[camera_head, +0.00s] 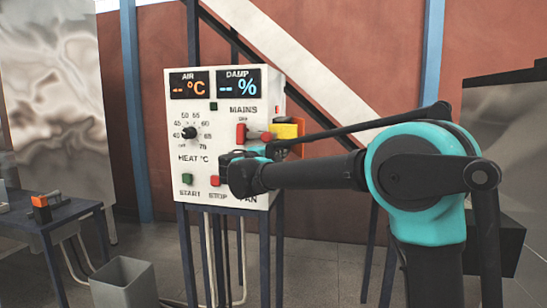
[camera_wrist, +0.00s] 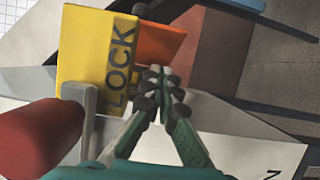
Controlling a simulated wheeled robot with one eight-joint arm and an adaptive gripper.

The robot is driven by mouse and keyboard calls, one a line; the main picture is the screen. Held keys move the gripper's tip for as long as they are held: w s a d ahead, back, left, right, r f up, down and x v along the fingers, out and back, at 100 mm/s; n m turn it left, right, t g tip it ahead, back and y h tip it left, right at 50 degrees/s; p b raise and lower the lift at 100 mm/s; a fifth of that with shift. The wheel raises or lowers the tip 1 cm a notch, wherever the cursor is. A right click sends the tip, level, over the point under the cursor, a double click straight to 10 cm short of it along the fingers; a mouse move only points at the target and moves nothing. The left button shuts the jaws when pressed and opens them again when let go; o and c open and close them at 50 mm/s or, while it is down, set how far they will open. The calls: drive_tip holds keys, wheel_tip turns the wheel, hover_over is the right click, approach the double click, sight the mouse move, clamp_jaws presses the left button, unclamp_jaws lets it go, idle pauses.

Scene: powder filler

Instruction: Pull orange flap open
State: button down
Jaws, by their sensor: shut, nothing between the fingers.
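The orange flap (camera_wrist: 163,42) shows in the wrist view behind and to the right of a yellow plate (camera_wrist: 83,50) marked "LOCK". In the head view the yellow plate (camera_head: 286,131) and a bit of orange show at the right edge of the white control box (camera_head: 232,108). My gripper (camera_wrist: 156,78) is shut and empty, its fingertips together at the lower edge of the flap and just right of the plate. Whether they touch the flap, I cannot tell. The fingertips hide part of the flap's lower edge.
A red handle (camera_wrist: 40,138) on a grey lever sits left of my fingers. The box front bears two displays, a heat knob (camera_head: 190,133), a green button (camera_head: 187,179) and a red button (camera_head: 215,177). A table (camera_head: 60,217) and grey bin (camera_head: 122,282) stand left.

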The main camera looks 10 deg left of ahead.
sight(300, 150)
drive_tip(key=shift+w+d, duration=1)
drive_tip(key=shift+d, duration=0.2)
drive_tip(key=shift+w+d, duration=0.95)
drive_tip(key=shift+d, duration=0.25)
drive_tip(key=shift+d, duration=0.15)
